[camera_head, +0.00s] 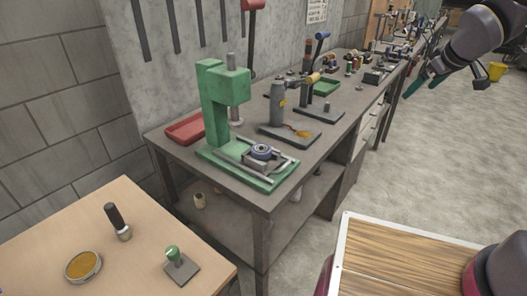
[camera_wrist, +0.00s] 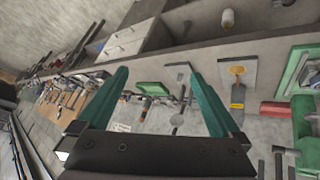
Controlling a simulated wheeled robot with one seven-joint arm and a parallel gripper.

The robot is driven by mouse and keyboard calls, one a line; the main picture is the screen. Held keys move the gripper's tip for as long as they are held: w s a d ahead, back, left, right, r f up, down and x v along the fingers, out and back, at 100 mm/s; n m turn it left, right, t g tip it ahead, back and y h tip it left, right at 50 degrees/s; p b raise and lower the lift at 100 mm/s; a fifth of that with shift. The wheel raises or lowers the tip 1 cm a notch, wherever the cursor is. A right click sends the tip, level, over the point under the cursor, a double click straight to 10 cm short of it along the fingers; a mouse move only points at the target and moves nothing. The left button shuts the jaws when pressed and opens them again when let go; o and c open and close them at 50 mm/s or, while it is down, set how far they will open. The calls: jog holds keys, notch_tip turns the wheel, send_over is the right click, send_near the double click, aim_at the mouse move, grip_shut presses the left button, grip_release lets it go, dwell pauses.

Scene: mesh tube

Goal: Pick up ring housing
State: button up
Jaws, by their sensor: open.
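Two ring-shaped things show in the head view, and I cannot tell for sure which is the ring housing. One is a dark bluish ring part (camera_head: 261,152) seated on a grey block on the base of the green press (camera_head: 218,100). The other is a shallow round metal ring with a golden-brown inside (camera_head: 83,265), lying on the light wooden table. My gripper (camera_head: 423,92) is at the upper right, far from both, over the floor beside the long bench. In the wrist view its two teal fingers (camera_wrist: 158,73) are spread wide with nothing between them.
The long grey bench (camera_head: 240,187) carries a red tray (camera_head: 186,129), a grey bottle-shaped tool (camera_head: 277,104) and a green tray (camera_head: 326,87). A black-handled tool (camera_head: 118,222) and a green-knobbed stamp (camera_head: 176,262) stand on the wooden table. The floor right of the bench is open.

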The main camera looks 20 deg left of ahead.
jog(key=a+f+n+g+y, duration=0.1)
jog(key=a+f+n+y, duration=0.25)
jog(key=a+f, duration=0.45)
jog(key=n+g+y, duration=0.7)
jog(key=g+y, duration=0.1)
jog(key=y, duration=0.2)
send_near(258, 148)
jog(key=shift+s+a+f+n, duration=0.15)
jog(key=shift+a+f+n, duration=0.15)
jog(key=shift+a, duration=0.35)
jog(key=shift+x, duration=3.1)
jog(key=shift+r, duration=0.1)
grip_shut()
